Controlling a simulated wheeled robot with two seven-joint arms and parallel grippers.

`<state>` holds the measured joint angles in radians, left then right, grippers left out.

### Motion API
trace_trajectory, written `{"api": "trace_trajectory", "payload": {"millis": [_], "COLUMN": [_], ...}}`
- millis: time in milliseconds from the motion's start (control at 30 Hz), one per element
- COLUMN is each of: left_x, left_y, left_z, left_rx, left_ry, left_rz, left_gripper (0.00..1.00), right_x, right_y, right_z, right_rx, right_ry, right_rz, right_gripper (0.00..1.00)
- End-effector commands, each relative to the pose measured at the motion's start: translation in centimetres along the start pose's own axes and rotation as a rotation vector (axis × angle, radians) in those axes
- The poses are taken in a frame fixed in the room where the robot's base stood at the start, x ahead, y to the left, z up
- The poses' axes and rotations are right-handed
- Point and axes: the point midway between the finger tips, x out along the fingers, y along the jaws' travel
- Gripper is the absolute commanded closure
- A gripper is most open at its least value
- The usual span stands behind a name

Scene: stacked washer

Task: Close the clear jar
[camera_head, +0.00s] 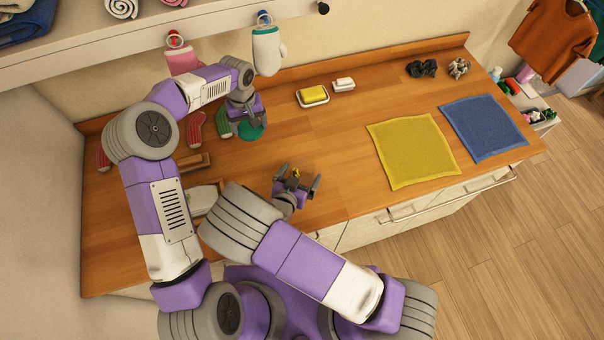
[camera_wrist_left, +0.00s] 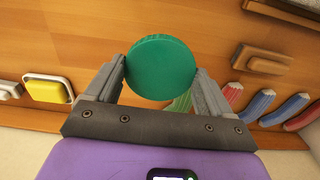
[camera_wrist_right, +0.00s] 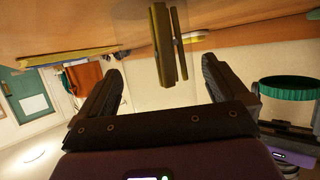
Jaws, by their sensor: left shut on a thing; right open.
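My left gripper (camera_head: 247,128) is shut on a round green lid (camera_head: 252,131), above the counter near the back wall. In the left wrist view the green lid (camera_wrist_left: 160,66) sits flat between the fingertips. My right gripper (camera_head: 297,184) is open above the front of the counter. A small yellow-brown clothespin-like piece (camera_head: 296,173) shows between its fingers; it also shows in the right wrist view (camera_wrist_right: 165,45). I cannot make out the clear jar's walls for certain; a faint darker patch surrounds that piece. The green lid (camera_wrist_right: 286,88) also shows at the right of the right wrist view.
Socks (camera_head: 194,129) and wooden pieces (camera_head: 192,162) lie left. A yellow cloth (camera_head: 411,150) and a blue cloth (camera_head: 484,127) lie right. Mitts (camera_head: 267,50) hang from the shelf.

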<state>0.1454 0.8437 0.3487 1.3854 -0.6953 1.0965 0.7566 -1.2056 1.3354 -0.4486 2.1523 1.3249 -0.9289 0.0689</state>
Motion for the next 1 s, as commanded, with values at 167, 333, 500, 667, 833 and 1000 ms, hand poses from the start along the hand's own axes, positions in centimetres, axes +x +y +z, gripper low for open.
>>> {"api": "trace_trajectory", "payload": {"millis": [167, 333, 500, 667, 833, 1000], "left_x": [0.0, 0.0, 0.0, 0.0, 0.0, 0.0], "left_y": [0.0, 0.0, 0.0, 0.0, 0.0, 0.0], "left_z": [0.0, 0.0, 0.0, 0.0, 0.0, 0.0], "left_rx": [0.000, 0.000, 0.000, 0.000, 0.000, 0.000], "left_ry": [0.000, 0.000, 0.000, 0.000, 0.000, 0.000], "left_rz": [0.000, 0.000, 0.000, 0.000, 0.000, 0.000], "left_gripper": [0.45, 0.45, 0.45, 0.45, 0.45, 0.45], "right_x": [1.7, 1.8, 1.8, 1.8, 1.8, 1.8], "right_y": [0.0, 0.0, 0.0, 0.0, 0.0, 0.0], "right_z": [0.1, 0.1, 0.1, 0.1, 0.1, 0.1], "right_rx": [-0.002, -0.001, -0.001, -0.001, -0.001, -0.001], "right_ry": [0.000, -0.001, 0.000, 0.000, 0.000, 0.000], "right_rz": [-0.001, -0.002, -0.002, -0.001, -0.001, -0.001], "right_gripper": [0.00, 0.00, 0.00, 0.23, 0.49, 0.51]}}
